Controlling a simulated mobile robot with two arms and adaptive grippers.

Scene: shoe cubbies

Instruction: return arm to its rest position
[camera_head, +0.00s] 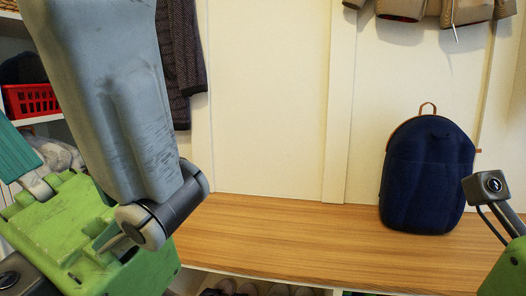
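My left arm comes in from the upper left as a large worn grey link ending in a dark round joint, in front of the bench and wall. Green parts of mine lie beneath it at the lower left. No clear pair of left fingers can be made out there. At the right edge, a dark block on thin dark links above a green part looks like part of my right gripper (490,187). The rest of it is cut off by the frame, so its opening cannot be judged. Nothing is seen held.
A wooden bench (290,235) runs along a white panelled wall. A dark blue backpack (428,175) stands on its right part. Shoes (235,287) sit below. A red basket (30,101) is on the left shelves. A dark coat (180,45) and tan bags (468,10) hang above.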

